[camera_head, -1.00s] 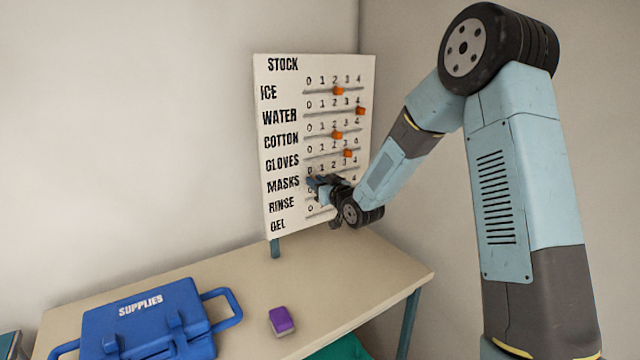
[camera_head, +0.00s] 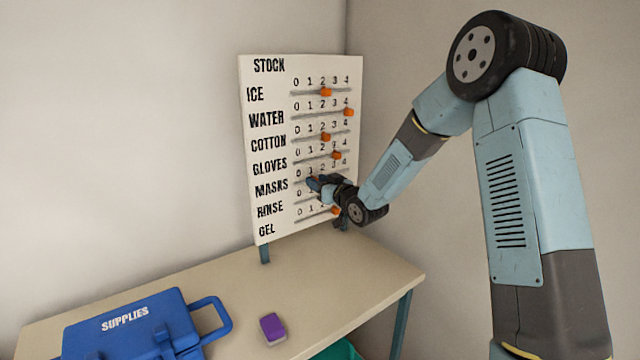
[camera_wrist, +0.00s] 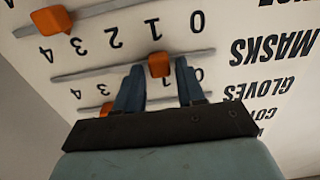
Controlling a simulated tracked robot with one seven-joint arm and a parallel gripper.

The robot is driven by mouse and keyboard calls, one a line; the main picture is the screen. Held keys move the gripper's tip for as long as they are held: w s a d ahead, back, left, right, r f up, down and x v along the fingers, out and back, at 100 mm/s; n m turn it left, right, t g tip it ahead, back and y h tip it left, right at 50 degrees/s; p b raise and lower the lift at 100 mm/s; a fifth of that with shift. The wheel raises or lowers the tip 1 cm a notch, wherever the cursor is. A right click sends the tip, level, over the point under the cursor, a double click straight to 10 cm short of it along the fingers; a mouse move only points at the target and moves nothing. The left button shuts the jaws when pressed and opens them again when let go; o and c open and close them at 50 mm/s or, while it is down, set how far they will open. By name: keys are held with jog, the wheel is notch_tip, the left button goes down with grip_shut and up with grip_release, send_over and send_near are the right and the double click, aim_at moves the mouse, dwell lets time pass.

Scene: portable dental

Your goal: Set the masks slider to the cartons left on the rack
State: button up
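The white stock board (camera_head: 262,150) stands at the back of the table, with labelled rows numbered 0 to 4 and orange knobs on rails. My gripper (camera_head: 313,183) is at the masks row, covering its knob in the head view. In the upside-down wrist view, the masks knob (camera_wrist: 158,64) sits near 1 on its rail. My gripper (camera_wrist: 160,66) is open around it, one finger on each side. The finger on the higher-number side is very close to the knob; I cannot tell if it touches. No rack of cartons is in view.
The gloves knob (camera_head: 337,155) is just above my gripper. Another orange knob (camera_head: 335,210) is below it. A blue supplies case (camera_head: 135,326) and a purple-topped block (camera_head: 272,328) are on the table (camera_head: 330,285). The table's right part is clear.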

jog(key=shift+o, duration=0.7)
jog(key=v, duration=1.3)
jog(key=shift+s+d, duration=0.25)
jog(key=shift+s, duration=0.05)
jog(key=s+d+r+m+g+h, duration=0.1)
jog(key=s+d+r+m+h, duration=0.1)
jog(key=s+d+r+h, duration=0.4)
jog(key=s+d+r+m+g+h, duration=0.25)
jog(key=s+d+h, duration=0.25)
jog(key=d, duration=0.3)
jog(key=s+d+r+m+g, duration=0.1)
jog(key=s+d+g, duration=0.1)
jog(key=s, duration=1)
jog(key=s+d+r+m+g, duration=0.1)
jog(key=s+d+m+g, duration=0.1)
jog(key=s, duration=1)
jog(key=shift+d+r+g, duration=0.35)
jog(key=shift+g, duration=0.1)
